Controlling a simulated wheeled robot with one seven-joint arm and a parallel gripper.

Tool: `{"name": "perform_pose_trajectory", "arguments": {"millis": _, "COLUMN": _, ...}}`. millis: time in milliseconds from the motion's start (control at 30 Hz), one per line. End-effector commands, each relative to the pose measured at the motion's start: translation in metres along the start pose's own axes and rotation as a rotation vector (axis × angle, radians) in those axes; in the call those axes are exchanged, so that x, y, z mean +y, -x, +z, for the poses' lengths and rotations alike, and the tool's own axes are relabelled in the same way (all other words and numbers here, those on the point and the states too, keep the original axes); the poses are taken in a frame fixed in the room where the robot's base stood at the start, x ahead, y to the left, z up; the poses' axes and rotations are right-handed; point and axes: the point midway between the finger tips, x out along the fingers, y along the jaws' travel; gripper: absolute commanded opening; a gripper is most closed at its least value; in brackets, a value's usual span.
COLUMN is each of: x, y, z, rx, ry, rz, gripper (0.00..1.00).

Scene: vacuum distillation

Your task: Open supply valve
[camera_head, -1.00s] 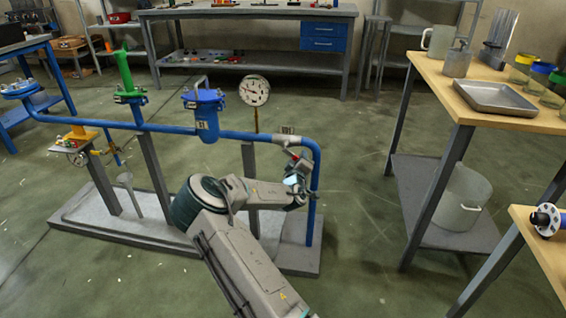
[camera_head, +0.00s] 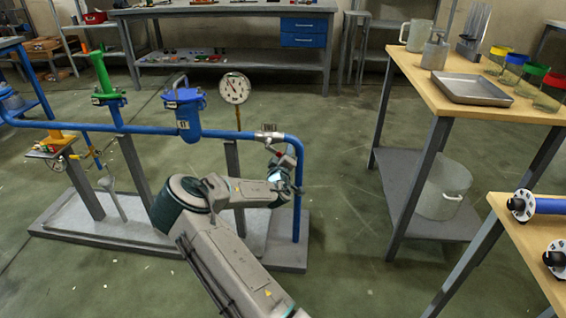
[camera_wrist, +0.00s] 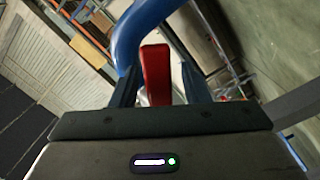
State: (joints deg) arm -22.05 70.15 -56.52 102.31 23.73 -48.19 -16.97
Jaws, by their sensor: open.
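A red valve lever (camera_wrist: 156,75) stands between the two dark fingers of my gripper (camera_wrist: 160,82) in the wrist view. The fingers are open, with a small gap on each side of the lever. In the head view my gripper (camera_head: 286,172) is at the right end of the blue pipe (camera_head: 230,134), close to the grey valve body (camera_head: 268,137). The lever (camera_head: 291,150) shows there only as a small red patch, partly hidden by my gripper. I cannot tell whether the fingers touch it.
The blue pipe carries a gauge (camera_head: 235,88), a blue vessel (camera_head: 186,112) and a green handle (camera_head: 102,72) over a grey base (camera_head: 75,222). A wooden-topped table (camera_head: 420,72) with a metal tray (camera_head: 472,88) stands right. Floor between is clear.

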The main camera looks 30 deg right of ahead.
Motion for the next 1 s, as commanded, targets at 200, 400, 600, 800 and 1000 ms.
{"name": "perform_pose_trajectory", "arguments": {"millis": 200, "x": 0.002, "y": 0.028, "z": -0.002, "rx": 0.000, "ry": -0.001, "rz": -0.001, "gripper": 0.42}}
{"name": "perform_pose_trajectory", "arguments": {"millis": 400, "x": 0.001, "y": 0.070, "z": -0.002, "rx": -0.002, "ry": 0.000, "rz": -0.003, "gripper": 0.42}}
{"name": "perform_pose_trajectory", "arguments": {"millis": 600, "x": 0.001, "y": 0.108, "z": -0.002, "rx": 0.000, "ry": 0.001, "rz": -0.002, "gripper": 0.42}}
{"name": "perform_pose_trajectory", "arguments": {"millis": 800, "x": 0.000, "y": 0.131, "z": 0.000, "rx": -0.001, "ry": 0.001, "rz": -0.001, "gripper": 0.42}}
{"name": "perform_pose_trajectory", "arguments": {"millis": 1000, "x": 0.000, "y": 0.136, "z": 0.000, "rx": 0.000, "ry": 0.001, "rz": 0.000, "gripper": 0.42}}
